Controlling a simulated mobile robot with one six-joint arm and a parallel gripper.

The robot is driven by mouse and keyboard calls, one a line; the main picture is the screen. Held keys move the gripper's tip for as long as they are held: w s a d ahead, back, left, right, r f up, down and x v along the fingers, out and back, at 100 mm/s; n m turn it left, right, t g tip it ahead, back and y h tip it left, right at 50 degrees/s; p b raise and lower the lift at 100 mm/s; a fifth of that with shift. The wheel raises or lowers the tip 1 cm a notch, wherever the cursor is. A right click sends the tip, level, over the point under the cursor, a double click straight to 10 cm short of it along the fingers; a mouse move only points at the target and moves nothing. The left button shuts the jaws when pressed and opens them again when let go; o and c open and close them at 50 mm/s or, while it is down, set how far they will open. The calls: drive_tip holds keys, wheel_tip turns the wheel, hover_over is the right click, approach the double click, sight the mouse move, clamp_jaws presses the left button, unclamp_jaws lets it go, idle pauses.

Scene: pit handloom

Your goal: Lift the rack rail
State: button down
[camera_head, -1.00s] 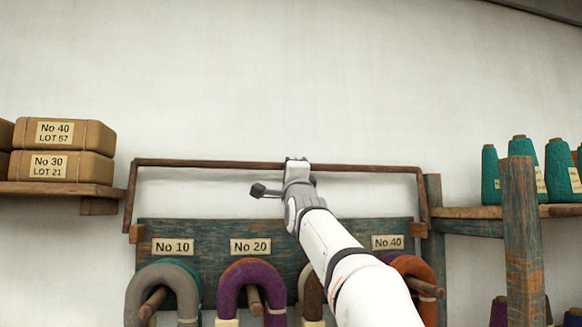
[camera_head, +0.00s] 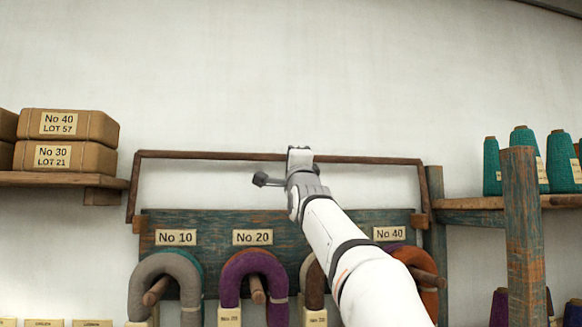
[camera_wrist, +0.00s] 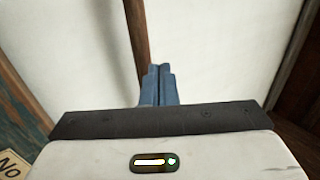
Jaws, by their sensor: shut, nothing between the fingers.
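The rack rail (camera_head: 215,155) is a thin dark brown wooden bar with a side arm at each end. It stands above the blue-green rack board (camera_head: 330,232), with its side arms running down to the board's ends. In the head view my gripper (camera_head: 299,153) overlaps the middle of the bar and hides a short piece of it. In the wrist view my blue fingers (camera_wrist: 158,84) are together with nothing between them, and the rail (camera_wrist: 138,48) runs close past their tips. I cannot tell whether they touch it.
Yarn skeins, such as a purple one (camera_head: 253,270), hang on wooden pegs under number labels. Boxes (camera_head: 66,140) sit on a left shelf (camera_head: 60,180). Teal cones (camera_head: 560,163) stand on a right shelf behind a post (camera_head: 522,235). The wall above the rail is clear.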

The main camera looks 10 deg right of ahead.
drive_tip(key=s+f+b, duration=0.3)
drive_tip(key=s+b, duration=0.3)
drive_tip(key=s, duration=0.6)
drive_tip(key=shift+s, duration=0.15)
wheel_tip(320, 180, down, 32)
drive_tip(key=s+f+n+g, duration=0.1)
drive_tip(key=s+n+g, duration=0.2)
drive_tip(key=n+g, duration=0.65)
drive_tip(key=s+f+n+g, duration=0.4)
drive_tip(key=s+f+g, duration=0.2)
drive_tip(key=s+f, duration=0.6)
drive_tip(key=s+d+f+n+g, duration=0.1)
drive_tip(key=s+f+n+g, duration=0.3)
drive_tip(key=s+f, duration=0.8)
wheel_tip(320, 180, down, 7)
drive_tip(key=shift+f+g, duration=0.2)
drive_tip(key=shift+g, duration=0.85)
